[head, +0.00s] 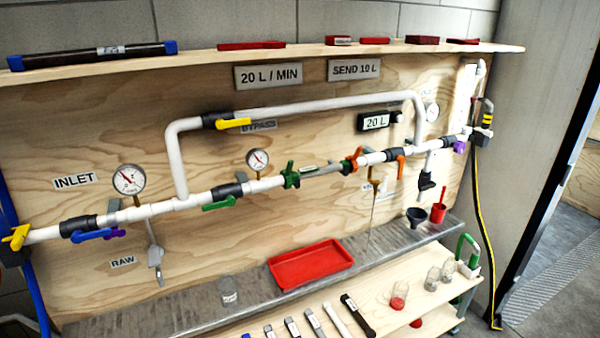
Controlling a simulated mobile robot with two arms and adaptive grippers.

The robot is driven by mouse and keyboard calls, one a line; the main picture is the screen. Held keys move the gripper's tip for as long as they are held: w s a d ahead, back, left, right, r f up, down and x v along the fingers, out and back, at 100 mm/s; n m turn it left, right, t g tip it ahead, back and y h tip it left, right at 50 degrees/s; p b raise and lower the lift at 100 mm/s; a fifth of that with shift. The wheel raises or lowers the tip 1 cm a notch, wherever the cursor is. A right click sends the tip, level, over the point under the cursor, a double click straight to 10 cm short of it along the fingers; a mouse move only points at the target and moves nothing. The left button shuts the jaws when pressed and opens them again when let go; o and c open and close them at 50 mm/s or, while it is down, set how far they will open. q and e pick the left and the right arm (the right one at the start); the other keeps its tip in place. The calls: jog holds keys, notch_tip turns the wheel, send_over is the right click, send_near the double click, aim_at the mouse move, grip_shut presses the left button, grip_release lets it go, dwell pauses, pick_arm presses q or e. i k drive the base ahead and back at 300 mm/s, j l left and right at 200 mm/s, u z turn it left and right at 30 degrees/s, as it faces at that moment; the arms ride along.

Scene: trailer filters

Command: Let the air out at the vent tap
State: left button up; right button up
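A white pipe line (330,185) runs across a plywood panel, with several coloured valve handles. A thin brownish tube (373,212) hangs below the line near the orange handle (401,166), beside a small label too small to read; I cannot tell whether this is the vent tap. Green (290,175) and orange (352,160) clamp-like fittings sit at either end of a short clear-looking section (320,171). Round gauges sit above the line at left (129,179) and middle (257,159). Neither of my grippers is in view.
A red tray (310,265), a clear jar (228,290), a dark funnel (416,215) and a red cup (438,212) stand on the grey ledge (180,309). A lower wooden shelf (390,310) holds tools and jars. Open floor (560,280) lies at right.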

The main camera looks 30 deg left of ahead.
aim_at(381, 189)
jog(key=j+u, duration=0.1)
jog(key=u, duration=0.3)
jog(key=j+u, duration=0.1)
jog(key=u, duration=0.75)
jog(key=i+l+z, duration=0.2)
jog(key=z, duration=0.15)
jog(key=i+l+z, duration=0.1)
jog(key=i+z, duration=0.55)
jog(key=k+l, duration=0.05)
